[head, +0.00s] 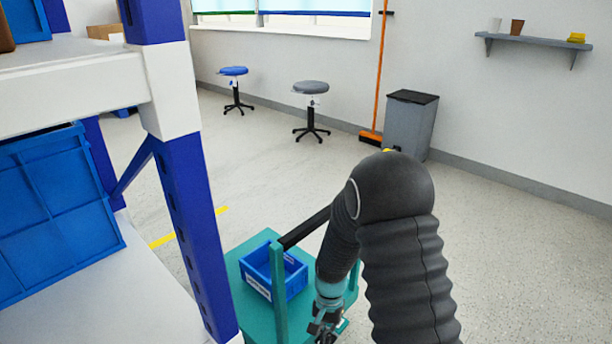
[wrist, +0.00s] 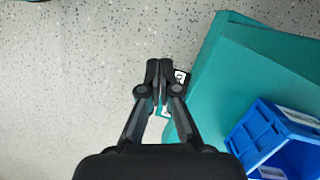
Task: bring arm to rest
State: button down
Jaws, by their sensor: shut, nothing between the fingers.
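My arm hangs down in the head view, in front of a teal cart (head: 252,312). My gripper (head: 326,330) is at its lower end, near the bottom edge of the picture, beside the cart and partly cut off. In the wrist view my gripper (wrist: 159,68) has its two fingers together with nothing held between them. Under the fingertips a small black and white item (wrist: 181,76) shows partly, next to the teal cart (wrist: 235,75); I cannot tell what it is. No rotary switch can be made out in either view.
A blue bin (head: 290,277) sits on the cart. A blue and white shelf rack (head: 190,210) stands close on the left with a large blue crate (head: 55,205). Stools, a grey trash bin (head: 410,125) and a broom (head: 378,85) stand farther back. The floor (head: 510,250) at right is clear.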

jog(key=s+d+r+n+t, duration=0.1)
jog(key=s+r, duration=0.5)
jog(key=r, duration=0.6)
jog(key=s+d+r+n+t+p, duration=0.1)
jog(key=s+d+r+t, duration=0.3)
jog(key=r, duration=0.8)
jog(key=s+d+r+n+t+p, duration=0.1)
jog(key=s+d+r+n+t, duration=0.1)
jog(key=s+d+r, duration=0.3)
jog(key=s+r+t, duration=0.1)
jog(key=s+r, duration=0.2)
jog(key=r, duration=0.4)
jog(key=shift+s+d+r+n, duration=0.25)
jog(key=shift+s+r+n, duration=0.05)
jog(key=shift+r+n, duration=0.1)
